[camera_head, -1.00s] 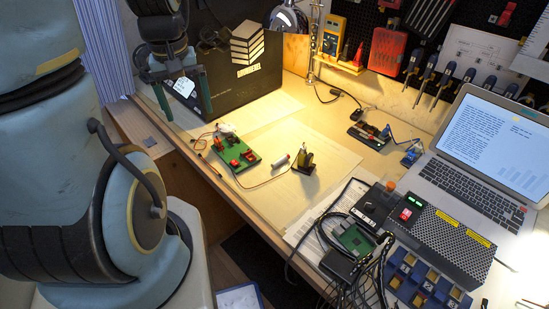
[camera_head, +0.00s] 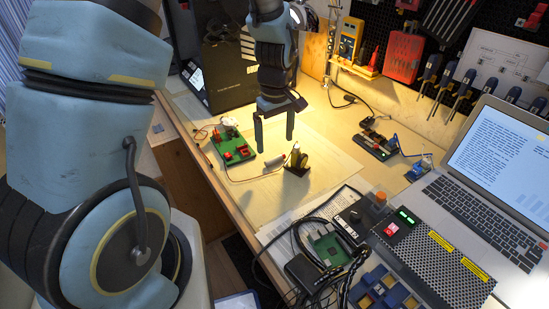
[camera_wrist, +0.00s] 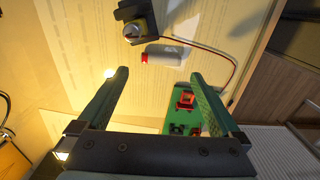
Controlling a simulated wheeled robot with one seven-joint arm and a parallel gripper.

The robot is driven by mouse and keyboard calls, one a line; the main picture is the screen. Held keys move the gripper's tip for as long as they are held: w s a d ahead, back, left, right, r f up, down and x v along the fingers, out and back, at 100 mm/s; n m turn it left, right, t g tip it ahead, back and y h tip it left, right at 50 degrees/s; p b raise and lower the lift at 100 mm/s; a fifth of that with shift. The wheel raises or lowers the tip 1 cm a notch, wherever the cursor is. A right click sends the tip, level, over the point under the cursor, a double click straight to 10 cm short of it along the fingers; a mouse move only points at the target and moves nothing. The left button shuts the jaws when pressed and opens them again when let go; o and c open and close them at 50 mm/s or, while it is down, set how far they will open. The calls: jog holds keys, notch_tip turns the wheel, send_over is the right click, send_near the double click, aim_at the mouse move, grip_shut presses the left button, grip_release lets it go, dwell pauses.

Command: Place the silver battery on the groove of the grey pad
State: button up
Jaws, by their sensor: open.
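A pale silver cylinder with a red end, which looks like the silver battery (camera_head: 274,166), lies on the bench; it also shows in the wrist view (camera_wrist: 168,54). Beside it stands a dark grey block (camera_head: 300,166) with a gold, round-topped piece on it, also in the wrist view (camera_wrist: 128,11). This may be the grey pad; I cannot make out its groove. My gripper (camera_head: 275,144) is open and empty above the bench. In the wrist view the silver cylinder lies beyond and between the fingertips (camera_wrist: 158,76), apart from them.
A green board (camera_head: 232,147) with red parts and a thin wire lies left of the cylinder. A black box (camera_head: 230,80) stands behind it. Cables, a perforated metal box (camera_head: 430,255) and a laptop (camera_head: 490,200) fill the right.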

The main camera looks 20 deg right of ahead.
aim_at(274, 157)
jog(key=shift+w+f+p, duration=0.1)
jog(key=shift+f+p, duration=0.7)
jog(key=shift+f, duration=1.85)
jog(key=c, duration=1.3)
